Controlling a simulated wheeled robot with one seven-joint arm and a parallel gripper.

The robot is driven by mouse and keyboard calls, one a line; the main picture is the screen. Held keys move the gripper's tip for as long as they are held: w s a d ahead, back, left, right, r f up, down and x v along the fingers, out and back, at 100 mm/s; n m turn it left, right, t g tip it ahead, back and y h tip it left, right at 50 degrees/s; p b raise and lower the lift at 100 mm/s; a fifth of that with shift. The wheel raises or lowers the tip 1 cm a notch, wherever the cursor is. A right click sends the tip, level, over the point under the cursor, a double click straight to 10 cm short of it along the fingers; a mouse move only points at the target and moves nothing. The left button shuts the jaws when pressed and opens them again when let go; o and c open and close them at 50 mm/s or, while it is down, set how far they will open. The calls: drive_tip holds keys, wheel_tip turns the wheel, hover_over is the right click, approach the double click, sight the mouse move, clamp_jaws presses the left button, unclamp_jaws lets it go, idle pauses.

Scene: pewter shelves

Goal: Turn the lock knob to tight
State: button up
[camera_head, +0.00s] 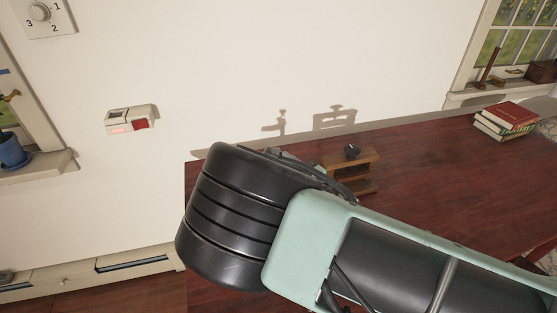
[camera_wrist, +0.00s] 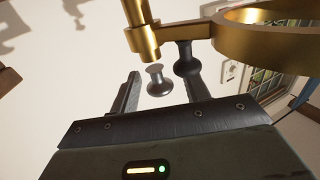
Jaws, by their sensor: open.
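My gripper (camera_wrist: 160,77) is open in the wrist view, its two dark fingers apart. A small grey metal knob (camera_wrist: 157,82) shows in the gap between the fingers, with no visible contact. A second, darker knob (camera_wrist: 187,60) shows beside the right fingertip, under a brass arm. The brass fitting (camera_wrist: 143,38) has a round post at the left and a large ring (camera_wrist: 285,40) at the right. I see no "tight" marking and cannot tell for sure which knob is the lock knob. In the head view my own arm hides the fingers and the brass fitting.
A small wooden shelf (camera_head: 358,174) with a dark round object (camera_head: 352,151) stands on the red-brown table (camera_head: 450,165), close to my arm. Books (camera_head: 506,119) lie at the far right. A numbered dial (camera_head: 40,15) and a red-buttoned box (camera_head: 131,119) are on the wall.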

drive_tip(key=shift+w+a, duration=0.3)
drive_tip(key=shift+w, duration=0.05)
drive_tip(key=shift+c, duration=0.3)
drive_tip(key=c, duration=0.9)
drive_tip(key=shift+d+m+t+h+b, duration=0.1)
drive_tip(key=shift+m+t+h+b, duration=0.35)
drive_tip(key=shift+m+t+h, duration=0.45)
drive_tip(key=o, duration=1)
drive_tip(key=shift+c, duration=0.2)
